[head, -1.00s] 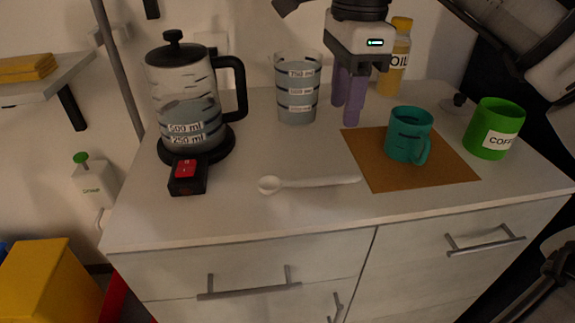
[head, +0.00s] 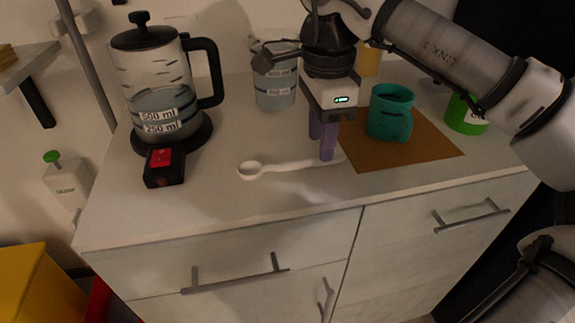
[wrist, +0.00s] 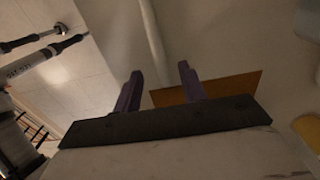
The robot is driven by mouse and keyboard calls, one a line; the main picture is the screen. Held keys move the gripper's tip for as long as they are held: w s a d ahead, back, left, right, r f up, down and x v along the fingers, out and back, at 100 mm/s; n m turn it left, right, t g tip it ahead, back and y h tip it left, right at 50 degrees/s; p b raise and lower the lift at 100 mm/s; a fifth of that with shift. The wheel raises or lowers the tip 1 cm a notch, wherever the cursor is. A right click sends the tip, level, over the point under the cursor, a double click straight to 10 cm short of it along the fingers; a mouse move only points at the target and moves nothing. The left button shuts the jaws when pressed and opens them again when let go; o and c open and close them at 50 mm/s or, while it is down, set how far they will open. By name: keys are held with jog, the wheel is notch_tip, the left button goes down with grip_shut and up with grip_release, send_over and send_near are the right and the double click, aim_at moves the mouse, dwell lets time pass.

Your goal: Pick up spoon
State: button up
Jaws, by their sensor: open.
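The white spoon (head: 280,167) lies flat on the counter, its bowl at the left and its handle reaching right toward the brown mat. My gripper (head: 322,145) is open, pointing down with its purple fingers at the right part of the handle. The far end of the handle is partly hidden by the fingers. In the wrist view the spoon's pale handle (wrist: 153,40) runs up the picture, between the directions of the two open fingers (wrist: 160,85). I cannot tell whether the fingertips are down at the handle's height.
The teal mug (head: 390,113) stands on the brown mat (head: 400,155), right of my gripper. A measuring cup (head: 274,80) stands behind. The counter front is clear.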

notch_tip(320, 180, down, 3)
jog(key=shift+f, duration=0.2)
grip_shut()
jog(key=shift+r, duration=0.15)
notch_tip(320, 180, up, 20)
jog(key=p, duration=0.5)
